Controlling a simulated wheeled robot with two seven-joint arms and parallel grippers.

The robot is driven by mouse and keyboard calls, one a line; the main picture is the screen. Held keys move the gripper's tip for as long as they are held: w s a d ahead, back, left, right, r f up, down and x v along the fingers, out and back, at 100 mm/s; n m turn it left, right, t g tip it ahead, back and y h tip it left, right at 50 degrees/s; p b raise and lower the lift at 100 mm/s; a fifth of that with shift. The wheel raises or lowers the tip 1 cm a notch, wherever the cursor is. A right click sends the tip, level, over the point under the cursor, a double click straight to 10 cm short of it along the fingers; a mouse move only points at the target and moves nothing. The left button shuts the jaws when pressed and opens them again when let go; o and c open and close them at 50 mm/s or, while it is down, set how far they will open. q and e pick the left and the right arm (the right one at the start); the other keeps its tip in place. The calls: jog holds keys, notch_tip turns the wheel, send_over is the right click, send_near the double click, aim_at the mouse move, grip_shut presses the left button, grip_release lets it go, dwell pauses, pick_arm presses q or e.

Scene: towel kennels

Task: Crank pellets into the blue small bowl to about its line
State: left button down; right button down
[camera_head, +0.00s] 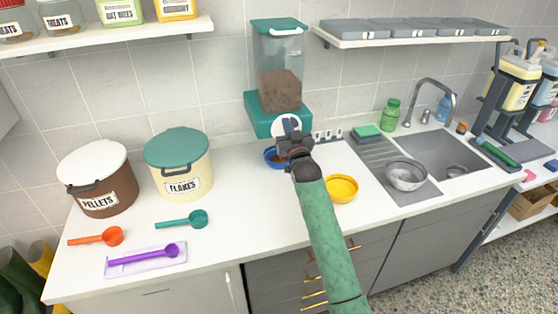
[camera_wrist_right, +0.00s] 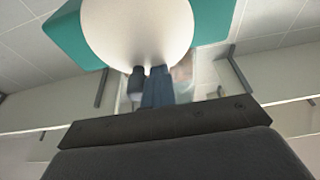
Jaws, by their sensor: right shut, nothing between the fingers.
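A teal dispenser (camera_head: 264,115) with a clear hopper (camera_head: 280,65), holding brown pellets (camera_head: 281,92), is mounted at the wall above the counter. Its round white front (camera_head: 284,123) faces me and also fills the top of the right wrist view (camera_wrist_right: 138,28). The blue small bowl (camera_head: 270,155) sits under the dispenser. My right gripper covers part of it, and its fill level and line cannot be made out. My right gripper (camera_head: 290,141) is shut and empty, with its fingertips (camera_wrist_right: 152,76) close to the white front; I cannot tell whether they touch. My left gripper is not in view.
A yellow bowl (camera_head: 341,187) stands to the right of my right arm. A metal bowl (camera_head: 406,175) is by the sink (camera_head: 452,152). Pellets bin (camera_head: 98,182), flakes bin (camera_head: 181,165) and several scoops are on the left. The counter between bins and dispenser is clear.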

aim_at(297, 126)
jog(key=shift+w+d+r, duration=0.15)
jog(key=shift+d, duration=0.3)
jog(key=shift+w+d, duration=0.15)
jog(key=shift+d, duration=0.35)
jog(key=shift+d, duration=0.15)
jog(key=shift+w+d+f, duration=0.2)
jog(key=shift+d+f, duration=0.1)
jog(key=shift+d, duration=0.15)
jog(key=shift+f, duration=0.1)
jog(key=shift+w+d+f, duration=0.1)
jog(key=shift+d+f, duration=0.15)
dwell(0.5)
